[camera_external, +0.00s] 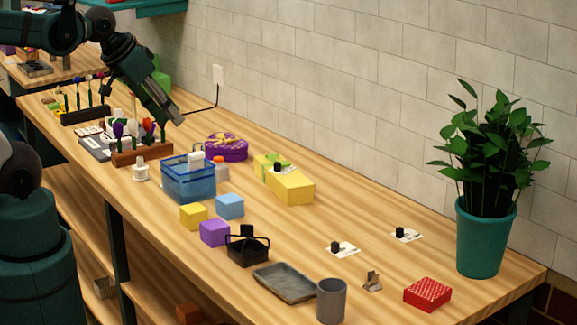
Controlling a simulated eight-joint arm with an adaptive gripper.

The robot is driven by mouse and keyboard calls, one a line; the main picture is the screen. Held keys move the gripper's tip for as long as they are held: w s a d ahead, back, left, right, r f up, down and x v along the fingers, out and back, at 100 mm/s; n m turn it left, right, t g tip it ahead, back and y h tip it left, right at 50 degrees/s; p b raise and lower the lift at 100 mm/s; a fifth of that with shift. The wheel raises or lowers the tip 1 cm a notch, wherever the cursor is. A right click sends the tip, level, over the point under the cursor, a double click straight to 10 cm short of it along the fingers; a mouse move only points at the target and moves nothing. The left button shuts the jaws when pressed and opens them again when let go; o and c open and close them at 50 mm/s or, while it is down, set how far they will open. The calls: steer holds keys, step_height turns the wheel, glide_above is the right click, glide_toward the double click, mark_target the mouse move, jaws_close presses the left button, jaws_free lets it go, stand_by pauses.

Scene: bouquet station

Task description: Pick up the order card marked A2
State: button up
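Two white cards with dark marks lie flat on the right half of the wooden table, each with a small black knob standing on it. One card (349,250) is nearer the front and the other card (413,236) is farther back to the right. A third small white piece with a black knob (277,168) shows at the yellow gift box (290,186). The markings are too small to read, so I cannot tell which is A2. My gripper (177,117) is above the table at the back left, far from these cards; its fingers are too small to judge.
A blue basket (188,184), colored cubes (214,232), a black basket (247,252) and a grey tray (284,284) stand around the table's middle. A grey cup (330,302), red box (427,294) and potted plant (485,240) are at right. A tiled wall runs behind.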

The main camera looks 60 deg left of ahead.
steer(key=w+d+r+n+g, duration=0.1)
steer(key=w+d+r+n, duration=0.1)
steer(key=w, duration=0.4)
steer(key=w+d+r+n+g, duration=0.1)
steer(key=w+d+r+n, duration=0.15)
steer(key=w, duration=0.45)
steer(key=n+g+h+p, duration=0.15)
steer(key=n+g, duration=0.35)
steer(key=n, duration=0.7)
glide_above(400, 228)
steer(key=a, duration=0.1)
step_height(400, 228, down, 27)
steer(key=shift+w+a+r, duration=0.15)
steer(key=shift+f, duration=1.3)
